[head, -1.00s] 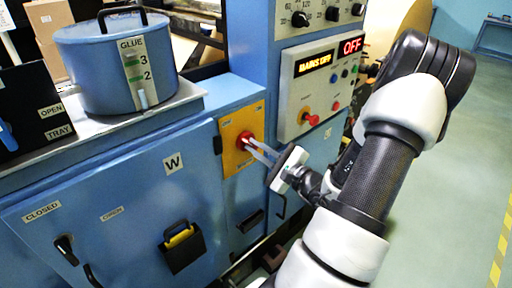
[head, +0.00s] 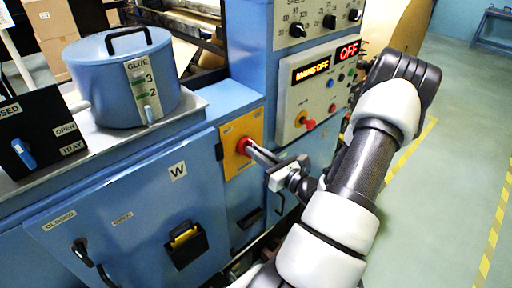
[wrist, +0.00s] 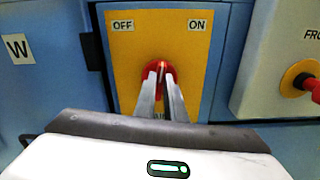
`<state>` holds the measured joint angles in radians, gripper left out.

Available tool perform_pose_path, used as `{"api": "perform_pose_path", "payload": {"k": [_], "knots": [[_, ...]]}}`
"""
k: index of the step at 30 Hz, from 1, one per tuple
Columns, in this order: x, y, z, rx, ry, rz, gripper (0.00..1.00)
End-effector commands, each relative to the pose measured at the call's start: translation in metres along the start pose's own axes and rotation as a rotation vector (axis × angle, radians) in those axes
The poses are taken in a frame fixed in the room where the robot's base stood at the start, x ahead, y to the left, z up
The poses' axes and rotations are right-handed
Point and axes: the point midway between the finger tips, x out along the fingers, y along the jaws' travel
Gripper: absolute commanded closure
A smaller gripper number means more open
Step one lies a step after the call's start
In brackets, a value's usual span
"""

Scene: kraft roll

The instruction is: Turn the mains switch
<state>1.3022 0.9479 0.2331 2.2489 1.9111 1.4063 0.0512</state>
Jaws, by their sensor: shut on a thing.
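The mains switch is a red rotary knob (head: 242,146) on a yellow plate (head: 234,163) on the blue machine front. In the wrist view the red knob (wrist: 154,67) sits below the OFF label (wrist: 123,25) on the left and the ON label (wrist: 197,25) on the right. My gripper (head: 251,150) reaches it from the front right. Its two fingers (wrist: 161,80) are shut on the knob, one on each side, and hide part of it. The exact angle of the knob's grip is hard to tell. The amber display (head: 312,70) reads MAINS OFF.
A control panel (head: 290,117) with a red OFF display (head: 348,50) and another red knob (head: 309,124) stands right of the switch. A blue glue pot (head: 106,90) stands on the ledge at left. A black-handled door (head: 130,215) lies below. Floor at right is clear.

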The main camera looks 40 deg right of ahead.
Motion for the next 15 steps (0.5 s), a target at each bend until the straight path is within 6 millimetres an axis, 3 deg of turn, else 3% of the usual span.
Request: {"api": "perform_pose_path", "payload": {"k": [15], "knots": [[-0.0005,-0.0021,0.0011,0.452,0.001,-0.001,1.00]]}}
